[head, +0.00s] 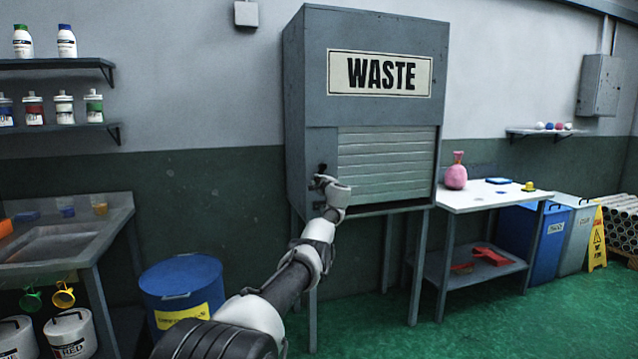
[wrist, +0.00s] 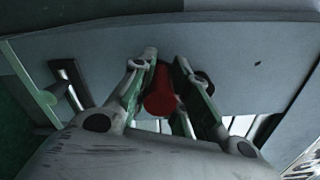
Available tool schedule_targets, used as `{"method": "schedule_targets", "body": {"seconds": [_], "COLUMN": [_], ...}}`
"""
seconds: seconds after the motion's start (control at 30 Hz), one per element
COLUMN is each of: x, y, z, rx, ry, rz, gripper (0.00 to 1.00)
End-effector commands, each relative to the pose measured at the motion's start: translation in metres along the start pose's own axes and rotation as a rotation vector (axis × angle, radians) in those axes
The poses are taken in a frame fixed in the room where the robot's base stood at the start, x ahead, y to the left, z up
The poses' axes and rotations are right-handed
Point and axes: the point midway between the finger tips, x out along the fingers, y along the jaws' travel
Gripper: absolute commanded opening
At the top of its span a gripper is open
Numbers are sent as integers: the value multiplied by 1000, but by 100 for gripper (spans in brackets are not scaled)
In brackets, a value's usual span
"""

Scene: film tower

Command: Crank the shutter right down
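The shutter (head: 388,165) is a pale slatted panel in the grey cabinet marked WASTE. Its slats fill the opening to near the sill; a thin dark line shows below, and I cannot tell whether the edge touches. The crank is at the cabinet's left front, mostly hidden by my gripper (head: 322,182) in the head view; a dark part of its mount shows just above. In the wrist view, a red crank handle (wrist: 160,96) stands between the two fingers of my gripper (wrist: 165,72), which look closed against its sides.
A blue drum (head: 181,283) and a sink bench (head: 62,240) are to the left. Green floor (head: 380,325) is clear in front.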

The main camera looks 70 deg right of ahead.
Motion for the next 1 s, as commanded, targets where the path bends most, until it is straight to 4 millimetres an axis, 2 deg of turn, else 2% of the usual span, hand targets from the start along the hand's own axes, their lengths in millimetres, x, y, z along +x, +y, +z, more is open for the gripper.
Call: {"method": "schedule_targets", "body": {"seconds": [0.03, 0.07, 0.13, 0.53, 0.67, 0.8, 0.83, 0.93, 1.0], "x": [-2, -2, -2, -1, -1, -2, -2, -3, -4], "y": [5, 5, 4, -3, -23, -55, -62, -81, -91], "z": [-6, -6, -6, -1, 6, 18, 20, 24, 25], "rx": [4, 5, 5, 1, -1, -2, -3, -2, -2], "ry": [7, 7, 7, 2, 1, 1, 1, 3, 7], "rz": [5, 5, 4, 0, -2, -6, -8, -11, -12], "gripper": [31, 37, 41, 41, 41, 41, 44, 67, 76]}}
